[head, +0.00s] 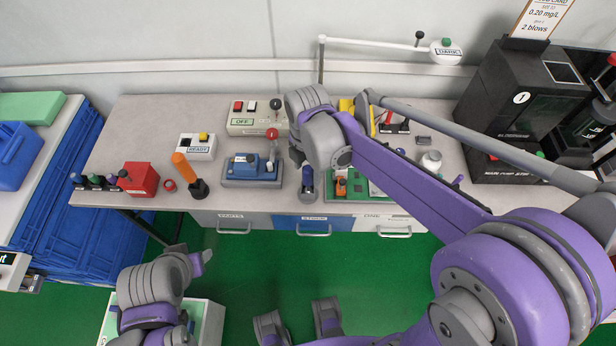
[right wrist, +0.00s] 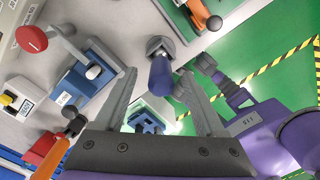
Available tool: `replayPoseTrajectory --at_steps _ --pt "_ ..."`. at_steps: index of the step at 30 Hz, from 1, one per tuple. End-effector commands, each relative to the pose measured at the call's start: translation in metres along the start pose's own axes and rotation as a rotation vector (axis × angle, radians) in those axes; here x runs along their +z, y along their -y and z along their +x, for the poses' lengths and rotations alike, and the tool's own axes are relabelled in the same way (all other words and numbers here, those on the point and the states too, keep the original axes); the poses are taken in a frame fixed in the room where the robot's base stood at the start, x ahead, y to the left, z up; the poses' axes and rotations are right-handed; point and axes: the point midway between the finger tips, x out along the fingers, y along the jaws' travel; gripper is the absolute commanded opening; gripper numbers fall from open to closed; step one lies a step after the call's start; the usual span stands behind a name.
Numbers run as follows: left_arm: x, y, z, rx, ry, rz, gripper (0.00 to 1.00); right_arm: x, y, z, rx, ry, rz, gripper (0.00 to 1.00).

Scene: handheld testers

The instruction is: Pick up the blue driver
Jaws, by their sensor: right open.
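The blue driver (head: 307,178) stands at the bench's front edge in the head view, right of the blue vise-like block (head: 252,168). It also shows in the right wrist view (right wrist: 161,77), with its blue handle toward me and a grey holder at its far end. My right gripper (right wrist: 158,78) is open, with its two fingers on either side of the driver's handle in that view; I cannot tell whether they touch it. In the head view my right wrist hides most of that gripper. My left gripper (head: 198,262) is low at the left, off the bench, its fingers unclear.
An orange driver (head: 183,166) stands in a black holder to the left. A red box (head: 138,180), a READY box (head: 197,147) and a switch panel with a red-knobbed lever (head: 272,134) are nearby. A black machine (head: 510,90) stands at the right.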

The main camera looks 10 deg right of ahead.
Motion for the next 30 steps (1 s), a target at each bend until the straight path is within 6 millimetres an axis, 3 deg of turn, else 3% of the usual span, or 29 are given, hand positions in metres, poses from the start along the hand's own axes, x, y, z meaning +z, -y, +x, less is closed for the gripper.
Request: replayPoseTrajectory --at_steps 12,21,30 --pt "0.002 0.000 0.003 0.000 0.001 0.000 0.50 0.001 0.002 0.050 0.001 0.000 0.002 0.72" --pt "0.002 0.000 0.003 0.000 0.001 0.000 0.50 0.001 0.002 0.055 0.001 0.000 0.002 0.72" --pt "0.002 0.000 0.003 0.000 0.001 0.000 0.50 0.000 0.002 0.054 0.001 0.000 0.002 0.18"
